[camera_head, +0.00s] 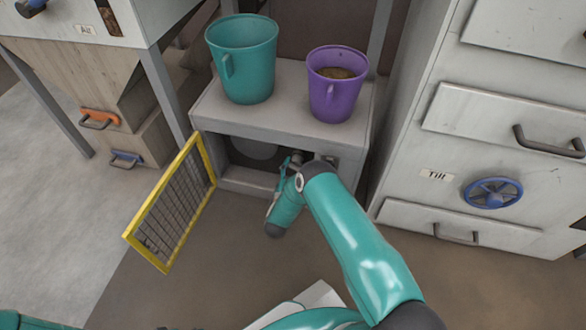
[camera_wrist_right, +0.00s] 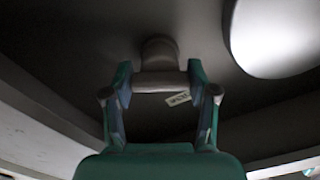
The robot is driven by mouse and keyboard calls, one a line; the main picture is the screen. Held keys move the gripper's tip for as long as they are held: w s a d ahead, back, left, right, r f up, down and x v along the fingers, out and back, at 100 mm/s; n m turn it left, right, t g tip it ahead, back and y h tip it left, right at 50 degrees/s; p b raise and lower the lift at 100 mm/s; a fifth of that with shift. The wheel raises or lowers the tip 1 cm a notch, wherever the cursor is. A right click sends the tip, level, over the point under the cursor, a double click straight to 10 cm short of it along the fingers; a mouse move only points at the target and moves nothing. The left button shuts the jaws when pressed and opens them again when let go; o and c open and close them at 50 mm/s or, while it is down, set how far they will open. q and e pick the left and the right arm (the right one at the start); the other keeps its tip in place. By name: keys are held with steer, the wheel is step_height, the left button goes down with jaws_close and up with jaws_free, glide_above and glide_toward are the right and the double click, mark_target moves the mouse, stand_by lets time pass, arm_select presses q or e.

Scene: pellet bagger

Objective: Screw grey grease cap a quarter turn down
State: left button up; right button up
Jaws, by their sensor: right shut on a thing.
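The grey grease cap (camera_wrist_right: 160,78) is in the right wrist view, a rounded knob with a crossbar against a dark wall. My right gripper (camera_wrist_right: 159,84) is shut on the crossbar, one finger at each end. In the head view my right gripper (camera_head: 288,167) is inside the low opening under the bench, largely hidden by my wrist and the bench edge. The cap cannot be made out clearly there. My left gripper is not in view.
A yellow-framed mesh door (camera_head: 175,205) stands open left of the opening. On the bench (camera_head: 290,115) above stand a teal bucket (camera_head: 243,60) and a purple bucket (camera_head: 337,85) with grainy contents. A drawer cabinet (camera_head: 480,150) with a blue handwheel (camera_head: 492,193) is at right.

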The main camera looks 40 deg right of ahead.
steer(key=m, duration=0.6)
steer(key=shift+d+m+p, duration=0.2)
steer(key=shift+m+p, duration=0.1)
steer(key=shift+p, duration=0.1)
steer(key=m, duration=0.5)
steer(key=shift+s+f+m+p, duration=0.1)
steer(key=shift+s+m+p, duration=0.05)
steer(key=shift+m+p, duration=0.2)
steer(key=o, duration=1.2)
steer(key=shift+c, duration=0.2)
steer(key=shift+a, duration=0.1)
